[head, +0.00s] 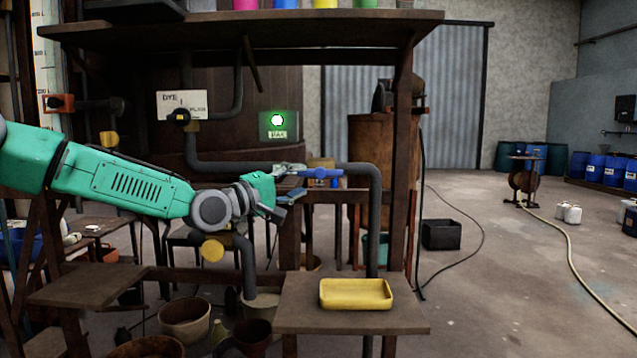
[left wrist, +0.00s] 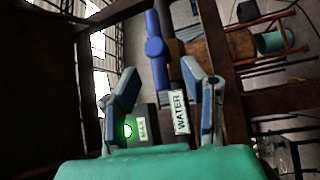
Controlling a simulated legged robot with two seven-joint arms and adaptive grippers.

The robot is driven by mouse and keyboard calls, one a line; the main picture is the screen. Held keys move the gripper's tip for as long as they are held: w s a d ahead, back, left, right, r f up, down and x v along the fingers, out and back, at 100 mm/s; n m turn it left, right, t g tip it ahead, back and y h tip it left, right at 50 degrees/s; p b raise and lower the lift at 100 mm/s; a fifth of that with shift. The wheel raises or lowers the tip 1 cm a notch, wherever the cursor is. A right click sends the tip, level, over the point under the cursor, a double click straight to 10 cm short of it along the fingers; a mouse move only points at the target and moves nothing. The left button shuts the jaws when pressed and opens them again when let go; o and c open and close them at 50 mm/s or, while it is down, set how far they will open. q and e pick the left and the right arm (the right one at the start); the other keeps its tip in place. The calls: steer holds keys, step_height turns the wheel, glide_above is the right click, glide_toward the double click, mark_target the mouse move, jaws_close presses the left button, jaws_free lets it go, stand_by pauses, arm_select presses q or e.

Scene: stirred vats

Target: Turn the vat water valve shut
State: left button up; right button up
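The water valve has a blue handle (head: 322,172) on the grey pipe (head: 360,168) in front of the dark wooden vat (head: 240,148). The handle lies roughly level, along the pipe's run, in the head view. My left gripper (head: 297,183) is just left of the handle, pointing towards it, open and empty. In the left wrist view the blue handle (left wrist: 155,48) shows beyond the two spread fingertips (left wrist: 160,75), apart from them. A white WATER label (left wrist: 181,112) shows between the fingers. My right gripper is not in view.
A green lit lamp (head: 277,121) glows on the vat. A yellow tray (head: 356,294) stands on a low wooden shelf below the valve. A wooden post (head: 400,170) rises right of the handle. A DYE sign (head: 182,104) and another pipe are to the left. Open floor lies to the right.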

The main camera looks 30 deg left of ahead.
mark_target(314, 175)
arm_select(q)
steer(key=x, duration=0.6)
steer(key=shift+w+d+r, duration=0.1)
steer(key=shift+w+d, duration=0.1)
